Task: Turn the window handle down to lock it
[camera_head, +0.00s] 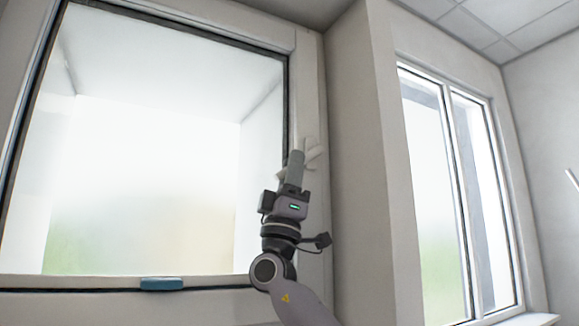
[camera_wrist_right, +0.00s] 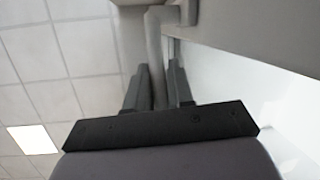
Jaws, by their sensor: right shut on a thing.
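The white window handle (camera_head: 313,150) sits on the right side of the large window's frame (camera_head: 307,90). In the head view it is mostly hidden behind my right gripper (camera_head: 294,165). In the right wrist view the handle's lever (camera_wrist_right: 154,45) bends from its mount and runs down between the two dark fingers of my right gripper (camera_wrist_right: 159,85). The fingers are shut on the lever. The lever's exact angle on the frame is hard to tell. My left gripper is not in view.
A blue block-like piece (camera_head: 162,284) is on the lower frame of the large window. A wall corner (camera_head: 365,150) juts out just right of the handle, with a second window (camera_head: 455,190) beyond it. Tiled ceiling (camera_wrist_right: 45,60) shows in the wrist view.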

